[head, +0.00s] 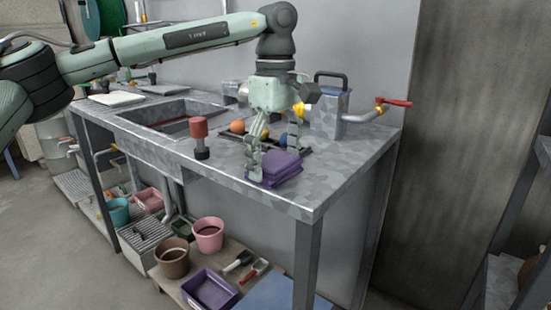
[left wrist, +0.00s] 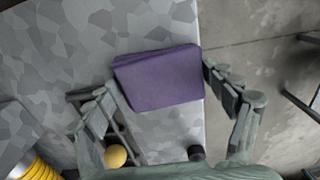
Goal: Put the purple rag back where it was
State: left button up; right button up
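The folded purple rag (head: 280,170) lies on the grey patterned counter (head: 335,166) near its front right edge. My left gripper (head: 273,158) points down over the rag from above. Its fingers are spread, one on each side of the rag, with the near finger in front of the rag's left part. In the left wrist view, the rag (left wrist: 160,78) lies flat between the open fingers (left wrist: 143,84); the right finger is close to its edge. Contact cannot be told. My right gripper is not in view.
A dark tray with an orange ball (head: 237,127) and other balls sits behind the rag. A red-topped tool (head: 200,137) stands to the left, by the sink (head: 168,115). A metal jug (head: 329,108) and red-handled tap (head: 382,106) are at the back right.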

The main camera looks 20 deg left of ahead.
aim_at(275, 159)
pick_arm(q)
jog(key=o, duration=0.3)
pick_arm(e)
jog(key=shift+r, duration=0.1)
pick_arm(q)
jog(key=shift+r, duration=0.2)
notch_tip(275, 159, up, 12)
jog(key=p, duration=0.1)
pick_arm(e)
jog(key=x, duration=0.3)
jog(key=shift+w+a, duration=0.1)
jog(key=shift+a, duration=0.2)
pick_arm(q)
jog(key=shift+f, duration=0.1)
